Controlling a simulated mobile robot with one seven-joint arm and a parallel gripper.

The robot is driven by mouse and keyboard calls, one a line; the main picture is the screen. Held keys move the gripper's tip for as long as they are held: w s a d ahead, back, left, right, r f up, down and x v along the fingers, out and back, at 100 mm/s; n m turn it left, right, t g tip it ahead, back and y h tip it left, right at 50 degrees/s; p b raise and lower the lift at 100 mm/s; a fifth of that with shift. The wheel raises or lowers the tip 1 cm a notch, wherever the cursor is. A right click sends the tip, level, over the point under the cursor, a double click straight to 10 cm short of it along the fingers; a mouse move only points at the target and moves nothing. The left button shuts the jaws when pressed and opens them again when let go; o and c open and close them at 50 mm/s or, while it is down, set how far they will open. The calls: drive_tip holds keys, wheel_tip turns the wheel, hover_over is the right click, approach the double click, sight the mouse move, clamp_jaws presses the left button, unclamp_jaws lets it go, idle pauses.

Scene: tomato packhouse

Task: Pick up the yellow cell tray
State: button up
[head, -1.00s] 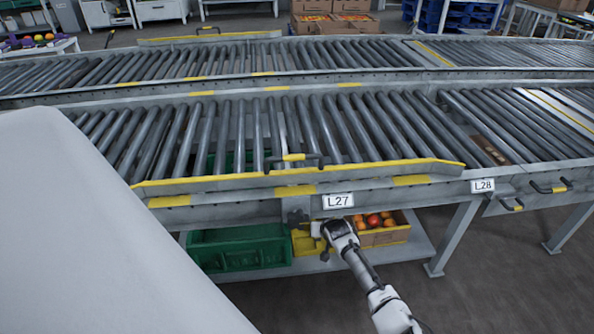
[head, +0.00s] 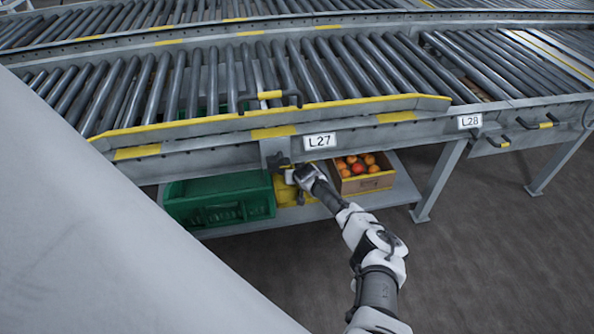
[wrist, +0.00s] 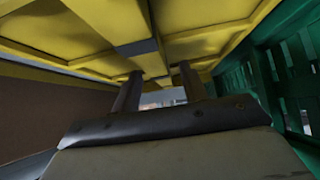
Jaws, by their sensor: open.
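The yellow cell tray (head: 287,192) is on the low shelf under the conveyor, between a green crate and a box of tomatoes. My wrist and arm hide part of it in the head view. In the wrist view the tray's ribbed yellow surface (wrist: 205,45) fills the top of the picture, close in front of my gripper (wrist: 160,75). The two fingers are apart with a gap between them. Their tips are at or very near the tray; I cannot tell whether they touch it.
The green crate (head: 220,202) stands close left of the tray, its wall (wrist: 292,80) at right in the wrist view. The cardboard tomato box (head: 362,182) is close on the other side. The conveyor frame (head: 215,158) overhangs the shelf. The shelf's right end (head: 400,190) is bare.

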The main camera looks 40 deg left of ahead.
clamp_jaws()
drive_tip(key=shift+r, duration=0.1)
idle(0.3)
